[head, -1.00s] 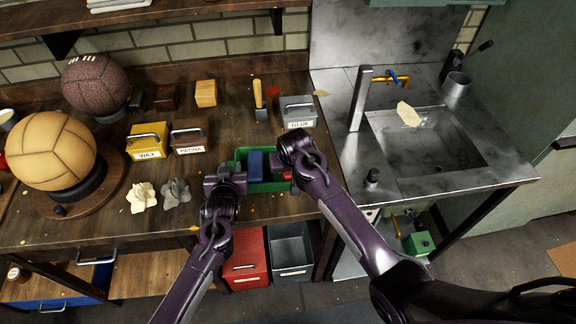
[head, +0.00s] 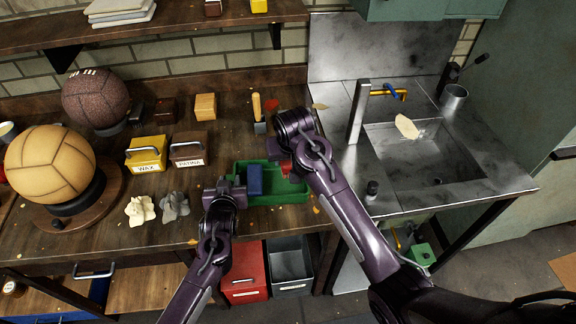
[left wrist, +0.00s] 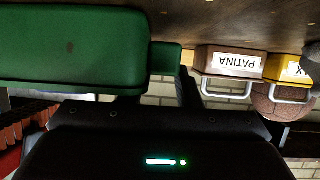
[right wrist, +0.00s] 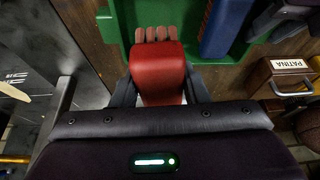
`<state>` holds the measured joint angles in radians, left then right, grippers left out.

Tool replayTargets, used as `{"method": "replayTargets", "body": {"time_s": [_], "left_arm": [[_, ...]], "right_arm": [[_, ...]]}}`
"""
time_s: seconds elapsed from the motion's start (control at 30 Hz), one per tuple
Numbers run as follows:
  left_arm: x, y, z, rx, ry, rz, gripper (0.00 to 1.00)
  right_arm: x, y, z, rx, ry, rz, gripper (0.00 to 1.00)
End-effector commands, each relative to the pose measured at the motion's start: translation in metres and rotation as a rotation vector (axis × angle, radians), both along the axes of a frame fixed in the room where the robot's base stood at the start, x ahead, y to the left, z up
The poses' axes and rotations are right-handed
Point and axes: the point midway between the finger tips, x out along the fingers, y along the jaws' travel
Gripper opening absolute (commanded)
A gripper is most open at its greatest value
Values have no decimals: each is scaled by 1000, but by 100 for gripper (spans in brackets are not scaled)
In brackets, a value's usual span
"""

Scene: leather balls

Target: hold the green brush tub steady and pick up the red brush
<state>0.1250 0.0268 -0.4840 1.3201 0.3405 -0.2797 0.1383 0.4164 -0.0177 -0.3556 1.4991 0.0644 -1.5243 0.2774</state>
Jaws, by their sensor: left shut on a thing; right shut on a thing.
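My left gripper (head: 236,190) is shut on the tub's left wall; that green wall (left wrist: 70,50) fills the upper left of the left wrist view. My right gripper (head: 290,163) is shut on the red brush (right wrist: 157,66), which has pale reddish bristles. The brush appears raised above the tub, near its back edge. In the head view my right gripper hides most of the red brush (head: 286,167).
A brown PATINA box (head: 189,149) and a yellow WAX box (head: 146,154) stand left of the tub. Crumpled cloths (head: 174,206) lie in front of them. The metal sink (head: 430,150) is to the right. My right arm hides the GLUE box.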

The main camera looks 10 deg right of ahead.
Motion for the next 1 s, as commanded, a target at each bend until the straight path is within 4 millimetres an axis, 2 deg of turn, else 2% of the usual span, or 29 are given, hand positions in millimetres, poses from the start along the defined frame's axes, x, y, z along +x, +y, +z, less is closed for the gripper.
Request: {"method": "replayTargets", "body": {"time_s": [0.23,0.27,0.43,0.77,0.87,1.0], "left_arm": [[0,0,0,0,0,-1,0],[0,0,0,0,0,-1,33],[0,0,0,0,0,-1,55],[-2,0,0,0,1,0,56],[-10,1,3,1,0,-1,56],[-31,2,11,-1,1,-1,56]], "right_arm": [[0,0,2,0,0,0,16],[0,0,2,0,0,0,16],[0,0,1,0,0,0,16],[0,0,1,0,0,0,16],[0,0,1,0,0,0,16],[0,0,1,0,0,0,16]]}}
